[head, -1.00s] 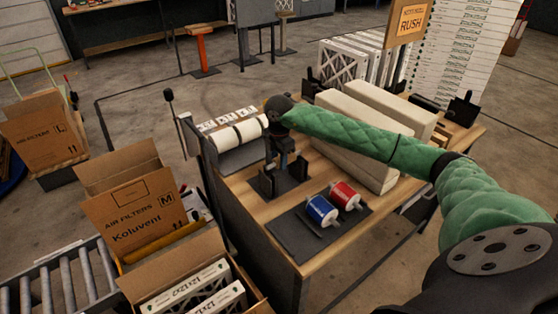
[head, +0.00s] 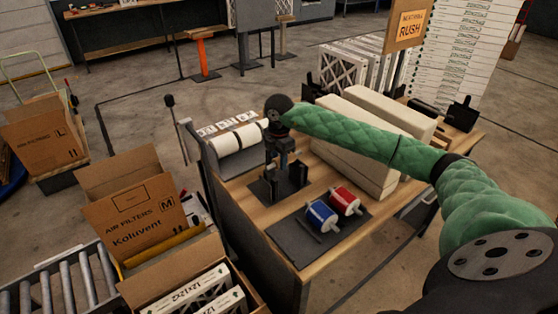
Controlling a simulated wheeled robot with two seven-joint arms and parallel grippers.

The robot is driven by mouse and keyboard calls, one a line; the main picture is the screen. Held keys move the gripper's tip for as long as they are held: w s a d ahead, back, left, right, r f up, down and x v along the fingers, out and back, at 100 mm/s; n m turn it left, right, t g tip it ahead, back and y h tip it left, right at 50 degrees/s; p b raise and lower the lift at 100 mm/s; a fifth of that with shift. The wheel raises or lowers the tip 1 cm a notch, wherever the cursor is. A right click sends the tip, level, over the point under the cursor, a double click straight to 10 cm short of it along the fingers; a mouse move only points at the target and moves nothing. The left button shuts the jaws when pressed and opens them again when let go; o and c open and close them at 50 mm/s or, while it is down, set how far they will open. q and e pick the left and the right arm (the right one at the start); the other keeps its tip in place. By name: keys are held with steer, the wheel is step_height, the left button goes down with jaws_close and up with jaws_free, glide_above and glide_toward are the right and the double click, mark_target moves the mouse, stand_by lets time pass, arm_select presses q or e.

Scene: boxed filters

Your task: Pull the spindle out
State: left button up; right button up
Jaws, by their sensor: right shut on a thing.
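My right gripper (head: 281,157) hangs down at the end of the green-sleeved arm, at the near right end of the label dispenser. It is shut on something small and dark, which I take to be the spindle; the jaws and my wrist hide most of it. A white roll (head: 236,141) lies in the grey dispenser (head: 236,160), left of the gripper. How far the spindle sits inside the roll cannot be seen. A blue spool (head: 321,215) and a red spool (head: 345,200) lie on a dark mat (head: 292,243). My left gripper is not in view.
A dark upright holder (head: 269,191) stands on the bench just below my gripper. Long cream boxes (head: 350,150) lie right of it. Open cartons (head: 135,205) stand at the left.

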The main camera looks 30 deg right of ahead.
mark_target(279, 158)
steer(key=shift+r, duration=0.15)
steer(key=shift+r+p, duration=1.35)
steer(key=shift+r, duration=3.05)
steer(key=shift+f, duration=0.15)
